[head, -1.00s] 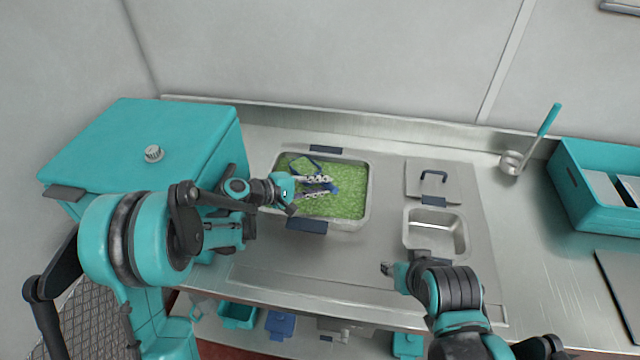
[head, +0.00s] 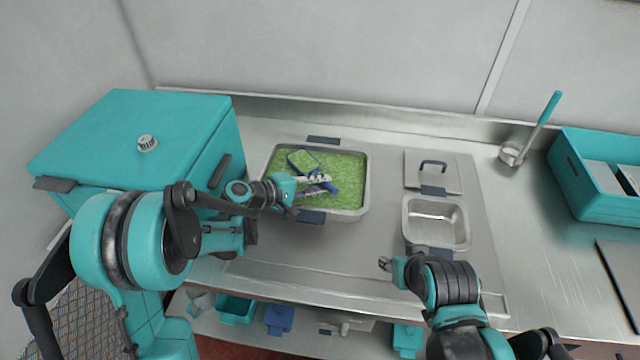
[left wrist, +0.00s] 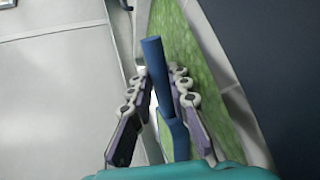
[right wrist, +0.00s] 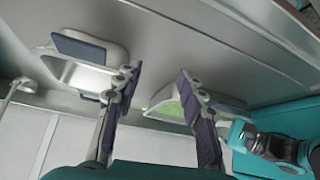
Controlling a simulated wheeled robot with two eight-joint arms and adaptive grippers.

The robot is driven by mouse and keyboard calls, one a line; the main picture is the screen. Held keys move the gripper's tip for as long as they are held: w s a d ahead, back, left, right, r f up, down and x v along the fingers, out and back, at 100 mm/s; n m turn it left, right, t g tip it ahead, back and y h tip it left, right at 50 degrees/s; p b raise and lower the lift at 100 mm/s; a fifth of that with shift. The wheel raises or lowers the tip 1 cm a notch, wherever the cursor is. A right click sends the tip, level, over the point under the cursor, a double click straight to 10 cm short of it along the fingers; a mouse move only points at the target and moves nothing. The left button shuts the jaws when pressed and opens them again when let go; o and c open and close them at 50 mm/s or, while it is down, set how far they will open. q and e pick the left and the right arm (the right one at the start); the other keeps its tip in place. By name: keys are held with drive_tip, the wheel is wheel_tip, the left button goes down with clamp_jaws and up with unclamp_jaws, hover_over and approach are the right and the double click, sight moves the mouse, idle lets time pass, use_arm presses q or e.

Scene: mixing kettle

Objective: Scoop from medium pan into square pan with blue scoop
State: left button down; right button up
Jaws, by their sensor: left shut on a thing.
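The medium pan (head: 365,182) is a steel pan with dark blue handles, full of green bits, at the middle of the counter. The blue scoop (head: 303,160) is over the pan's left half, its square head filled with green. My left gripper (head: 318,184) is over the pan, shut on the scoop's blue handle, which shows between the fingers in the left wrist view (left wrist: 158,75). The square pan (head: 436,222) is a small, empty steel pan to the right. My right gripper (head: 385,264) is in front and left of the square pan; its fingers are apart and empty in the right wrist view (right wrist: 160,90).
A steel lid (head: 432,168) lies behind the square pan. A ladle (head: 512,152) with a teal handle stands further right, near a teal crate (head: 590,205). A teal box (head: 135,140) stands at the left. The counter between the two pans is clear.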

use_arm(q)
drive_tip(key=shift+r, duration=0.1)
wheel_tip(320, 180, up, 8)
drive_tip(key=p, duration=0.6)
drive_tip(key=shift+r, duration=0.15)
idle(0.5)
